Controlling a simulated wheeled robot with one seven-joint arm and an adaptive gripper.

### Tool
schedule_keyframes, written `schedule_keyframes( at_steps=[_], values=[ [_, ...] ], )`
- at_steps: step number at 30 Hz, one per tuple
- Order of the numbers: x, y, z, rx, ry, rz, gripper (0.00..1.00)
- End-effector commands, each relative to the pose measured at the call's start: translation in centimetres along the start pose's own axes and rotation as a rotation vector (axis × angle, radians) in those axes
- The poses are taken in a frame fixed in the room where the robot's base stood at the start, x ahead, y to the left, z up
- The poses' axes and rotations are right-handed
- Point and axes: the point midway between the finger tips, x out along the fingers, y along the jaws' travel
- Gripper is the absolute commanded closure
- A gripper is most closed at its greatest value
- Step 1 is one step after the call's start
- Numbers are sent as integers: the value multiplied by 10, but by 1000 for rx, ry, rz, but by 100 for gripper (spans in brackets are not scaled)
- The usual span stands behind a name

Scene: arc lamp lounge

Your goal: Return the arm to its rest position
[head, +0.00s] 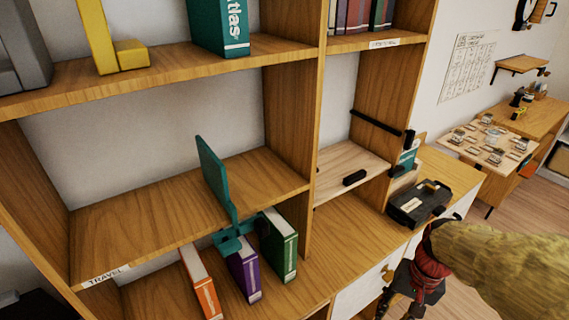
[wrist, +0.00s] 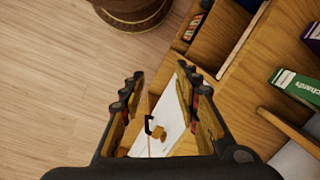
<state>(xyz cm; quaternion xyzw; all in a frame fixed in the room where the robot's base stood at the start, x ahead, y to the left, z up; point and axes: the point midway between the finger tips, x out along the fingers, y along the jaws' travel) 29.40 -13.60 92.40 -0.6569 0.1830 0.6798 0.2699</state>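My gripper (wrist: 160,84) is open in the wrist view, with its two dark jointed fingers spread apart. Nothing is held between them. Beyond the gap lie a white drawer front (wrist: 172,125) with a brass knob and a dark handle. In the head view my arm comes in from the lower right in a fuzzy yellow cover with a red band. The gripper (head: 398,306) is there at the bottom edge, partly cut off, in front of the low cabinet.
A wooden bookcase (head: 292,115) fills the left and middle. A teal bookend (head: 215,180) and several books stand on its shelves. A black case (head: 420,203) sits on the cabinet top near my arm. Bare wooden floor (wrist: 60,75) lies left of the gripper in the wrist view.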

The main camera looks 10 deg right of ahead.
Motion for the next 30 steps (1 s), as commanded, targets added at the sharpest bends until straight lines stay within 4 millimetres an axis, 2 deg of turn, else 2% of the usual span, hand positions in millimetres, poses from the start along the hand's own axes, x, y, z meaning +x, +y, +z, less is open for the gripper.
schedule_keyframes(
  at_steps=[1, 6, 12, 15, 21, 30],
  values=[
    [-19, -12, 6, -73, 62, 23, 68],
    [-69, -45, 29, -300, 246, 67, 68],
    [-125, -92, 66, -525, 435, 21, 68],
    [-146, -111, 80, -599, 494, -13, 68],
    [-151, -126, 92, -669, 508, -36, 68],
    [-151, -127, 93, -671, 507, -37, 68]
  ],
)
